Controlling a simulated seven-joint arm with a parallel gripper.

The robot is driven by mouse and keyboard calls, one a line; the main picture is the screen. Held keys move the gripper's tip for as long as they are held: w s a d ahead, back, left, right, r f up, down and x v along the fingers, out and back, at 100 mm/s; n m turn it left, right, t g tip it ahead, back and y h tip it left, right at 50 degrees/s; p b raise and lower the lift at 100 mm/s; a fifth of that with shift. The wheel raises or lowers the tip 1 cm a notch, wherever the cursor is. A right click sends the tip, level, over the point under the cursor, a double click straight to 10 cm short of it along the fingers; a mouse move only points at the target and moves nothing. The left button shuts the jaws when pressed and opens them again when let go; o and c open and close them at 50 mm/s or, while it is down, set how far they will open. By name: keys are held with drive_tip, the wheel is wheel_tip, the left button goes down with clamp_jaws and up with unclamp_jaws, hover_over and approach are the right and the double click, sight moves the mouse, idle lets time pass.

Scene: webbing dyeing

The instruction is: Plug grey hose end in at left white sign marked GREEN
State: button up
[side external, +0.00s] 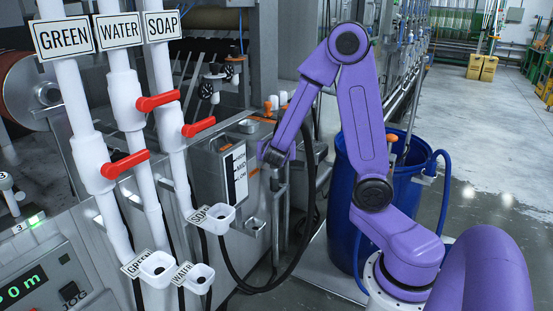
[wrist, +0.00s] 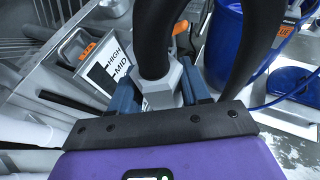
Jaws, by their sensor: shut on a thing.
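My gripper (side external: 277,152) is beside the grey box with the level scale in the side view. In the wrist view its blue fingers (wrist: 160,96) are shut on the grey hose end (wrist: 172,88), a hexagonal fitting on a thick black hose (wrist: 155,40). The black hose (side external: 309,165) loops down below the gripper. A large GREEN sign (side external: 64,38) is on the leftmost white pipe. A small GREEN sign (side external: 136,263) is beside a white square socket (side external: 158,268) at lower left, well apart from my gripper. The socket is not seen in the wrist view.
Similar white sockets stand by the small WATER (side external: 195,278) and SOAP (side external: 213,218) signs. Red valve handles (side external: 125,164) stick out from the white pipes. The level box (side external: 228,168) is close to my gripper. A blue barrel (side external: 408,180) stands at right.

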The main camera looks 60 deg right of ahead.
drive_tip(key=s+a+f+m+g, duration=0.5)
drive_tip(key=s+f+m+g, duration=0.2)
drive_tip(key=s+m+g, duration=0.45)
drive_tip(key=a+f+m+g+y, duration=0.3)
drive_tip(key=a+m+g+y, duration=0.6)
drive_tip(key=a+m+y, duration=0.25)
drive_tip(key=w+a+r+m+t+y, duration=0.2)
drive_tip(key=w+a+m+t+y, duration=0.15)
drive_tip(key=a+m+y, duration=0.35)
drive_tip(key=w+a+r+m+t+y, duration=0.2)
drive_tip(key=w+a+m+t+y, duration=0.25)
drive_tip(key=a, duration=0.45)
drive_tip(key=w+a+r+m+t+y, duration=0.1)
drive_tip(key=w+a+r+m+t, duration=0.2)
drive_tip(key=w+m+t, duration=0.3)
drive_tip(key=w+a+r+m+t+y, duration=0.1)
drive_tip(key=w+a+r+m+t, duration=0.3)
drive_tip(key=w, duration=0.3)
drive_tip(key=shift+m+g, duration=0.25)
drive_tip(key=shift+g, duration=0.1)
drive_tip(key=shift+d+f, duration=0.15)
drive_tip(key=shift+f, duration=2.05)
drive_tip(key=shift+d+f, duration=0.2)
drive_tip(key=shift+f, duration=2)
drive_tip(key=shift+d+f, duration=0.15)
drive_tip(key=shift+f, duration=2.05)
